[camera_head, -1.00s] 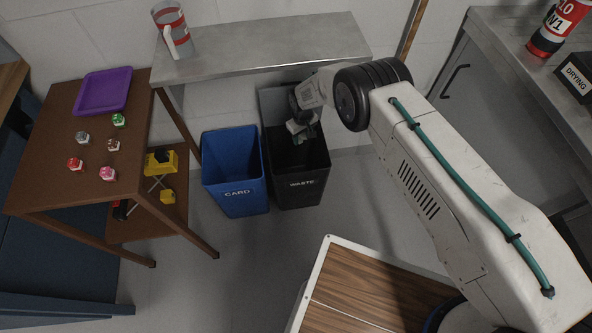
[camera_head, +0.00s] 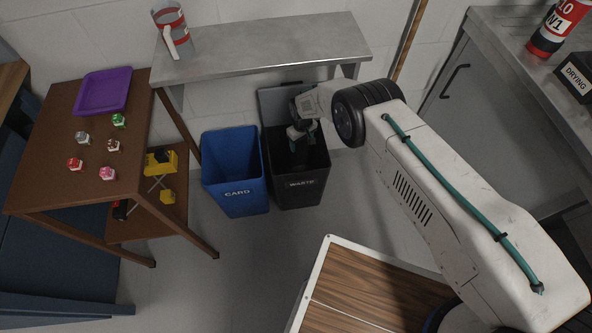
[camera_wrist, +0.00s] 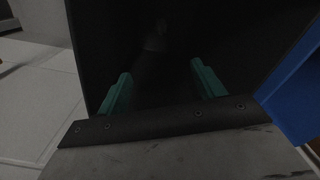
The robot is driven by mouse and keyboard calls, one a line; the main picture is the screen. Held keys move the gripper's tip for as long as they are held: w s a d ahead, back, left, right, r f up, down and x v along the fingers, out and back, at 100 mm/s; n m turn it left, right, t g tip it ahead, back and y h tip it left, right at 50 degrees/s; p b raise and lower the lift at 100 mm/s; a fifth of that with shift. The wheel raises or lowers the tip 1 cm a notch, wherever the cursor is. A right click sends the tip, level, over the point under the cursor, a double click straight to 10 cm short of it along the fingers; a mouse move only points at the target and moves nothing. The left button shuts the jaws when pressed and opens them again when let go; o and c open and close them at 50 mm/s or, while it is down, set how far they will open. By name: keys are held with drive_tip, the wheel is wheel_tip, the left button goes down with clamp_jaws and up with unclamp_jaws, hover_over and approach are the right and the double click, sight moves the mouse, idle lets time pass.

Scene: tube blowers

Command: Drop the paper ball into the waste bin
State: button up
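The waste bin (camera_head: 299,188) is black, marked WASTE, with its grey lid (camera_head: 280,102) raised at the back. My gripper (camera_head: 301,138) points down into the bin's mouth. In the wrist view my gripper (camera_wrist: 161,82) has its two green fingers wide apart with nothing between them. The dark bin interior (camera_wrist: 235,40) fills most of that view. A faint greyish shape (camera_wrist: 156,40) shows deep in the dark beyond the fingers; it may be the paper ball, but it is too dim to be sure. The head view shows no paper ball.
A blue CARD bin (camera_head: 235,188) stands directly left of the waste bin. A metal bench (camera_head: 270,50) is behind and above both. A brown table (camera_head: 60,165) with a purple tray (camera_head: 104,91) and small blocks is at left. Grey floor (camera_head: 240,250) lies clear in front.

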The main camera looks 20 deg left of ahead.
drive_tip(key=s+d+r, duration=0.1)
drive_tip(key=s+d, duration=0.1)
drive_tip(key=s, duration=0.2)
drive_tip(key=s+d+r, duration=0.2)
drive_tip(key=s+d, duration=0.1)
drive_tip(key=s, duration=0.2)
drive_tip(key=s+d+r, duration=0.2)
drive_tip(key=s+d, duration=0.1)
drive_tip(key=s, duration=0.1)
drive_tip(key=shift+s+d, duration=0.15)
drive_tip(key=shift+s, duration=0.25)
